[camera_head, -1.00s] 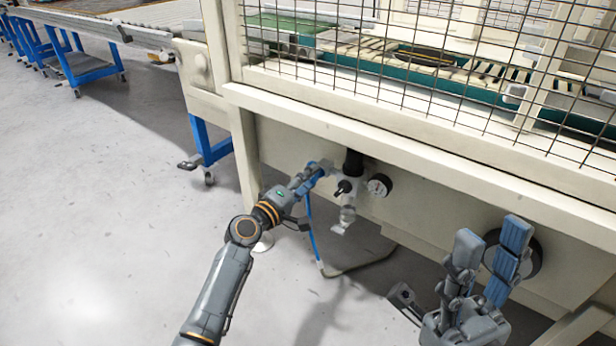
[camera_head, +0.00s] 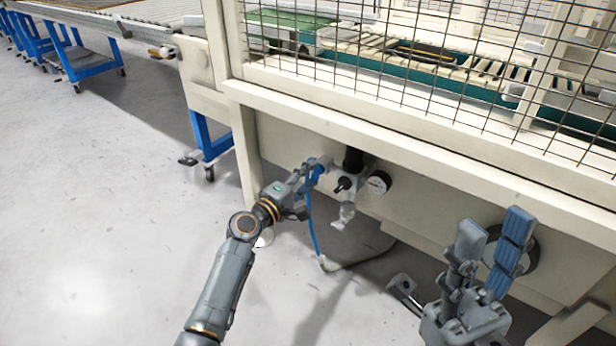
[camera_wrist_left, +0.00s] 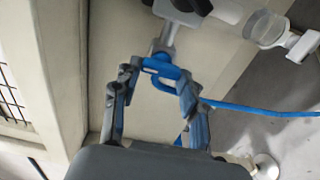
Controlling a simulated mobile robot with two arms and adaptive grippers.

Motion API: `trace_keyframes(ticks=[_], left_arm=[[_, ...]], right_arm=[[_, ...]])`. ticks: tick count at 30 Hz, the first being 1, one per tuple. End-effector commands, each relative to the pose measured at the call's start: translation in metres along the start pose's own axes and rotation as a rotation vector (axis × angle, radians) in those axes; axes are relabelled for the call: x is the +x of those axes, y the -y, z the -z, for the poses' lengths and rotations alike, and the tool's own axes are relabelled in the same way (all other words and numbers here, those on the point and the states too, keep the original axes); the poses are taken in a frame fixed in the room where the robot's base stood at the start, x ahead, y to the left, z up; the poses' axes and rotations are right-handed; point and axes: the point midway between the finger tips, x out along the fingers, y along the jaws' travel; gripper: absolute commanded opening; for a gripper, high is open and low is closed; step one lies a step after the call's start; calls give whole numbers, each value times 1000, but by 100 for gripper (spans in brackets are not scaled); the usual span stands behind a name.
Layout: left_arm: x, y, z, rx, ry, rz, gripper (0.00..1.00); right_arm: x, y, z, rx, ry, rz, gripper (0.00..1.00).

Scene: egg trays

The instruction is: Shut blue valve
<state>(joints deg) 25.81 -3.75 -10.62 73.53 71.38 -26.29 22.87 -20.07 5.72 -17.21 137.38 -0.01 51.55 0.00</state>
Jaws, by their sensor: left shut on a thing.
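The blue valve (camera_wrist_left: 163,70) is a small blue handle on a metal pipe, seen between my fingers in the left wrist view. My left gripper (camera_wrist_left: 158,78) is shut on it, one finger on each side. In the head view, my left gripper (camera_head: 317,172) is at the left end of the grey valve unit (camera_head: 345,190) under the machine frame, and its fingers mostly hide the valve. My right gripper (camera_head: 492,240) is open and empty at the lower right, in front of a round dark fitting (camera_head: 527,254).
A blue hose (camera_head: 313,235) hangs from the valve toward the floor. A round pressure gauge (camera_head: 378,183) sits right of the valve unit. The cream machine frame (camera_head: 400,150) with wire mesh stands above. Floor at left is clear.

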Motion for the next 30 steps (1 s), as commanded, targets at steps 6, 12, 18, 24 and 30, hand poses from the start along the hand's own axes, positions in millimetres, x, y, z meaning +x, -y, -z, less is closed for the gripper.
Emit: trace_keyframes(ticks=[6,12,18,24,30], left_arm=[[0,1,0,-2,0,1,66],[0,0,0,-1,0,0,66],[-13,2,0,0,-1,2,66],[-50,2,0,1,-1,2,66],[-92,2,0,0,-1,3,66]], right_arm=[[-2,0,-1,1,10,-2,40],[0,0,1,0,-1,1,40],[1,0,2,-1,-5,1,40],[1,0,1,0,-4,1,40],[1,0,1,0,-3,0,40]])
